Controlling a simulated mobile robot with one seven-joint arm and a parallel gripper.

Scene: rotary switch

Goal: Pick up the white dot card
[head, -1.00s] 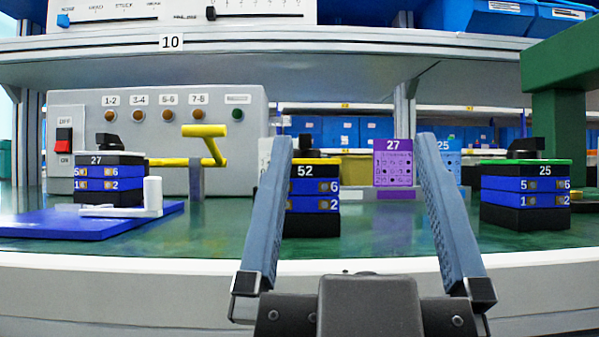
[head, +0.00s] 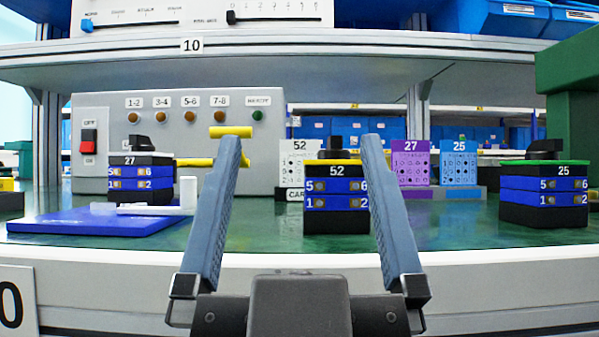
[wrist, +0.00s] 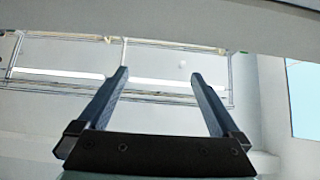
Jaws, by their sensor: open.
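The white dot card (head: 299,163), headed 52, stands upright in a holder at the back of the green bench, behind the rotary switch block labelled 52 (head: 337,206). Its right part is hidden by that block and perhaps the holder is partly covered too. My gripper (head: 299,140) is open and empty, in front of the bench edge. Its two blue-grey fingers frame the card and the 52 block in the head view. In the wrist view my gripper (wrist: 159,75) is also open, with only a pale ceiling or wall behind it and no card.
A purple card 27 (head: 410,162) and a blue card 25 (head: 459,162) stand to the right. Switch blocks 27 (head: 140,184) and 25 (head: 543,200) flank the middle. A grey panel with yellow handle (head: 230,132) stands at left. A shelf (head: 300,66) overhangs the back.

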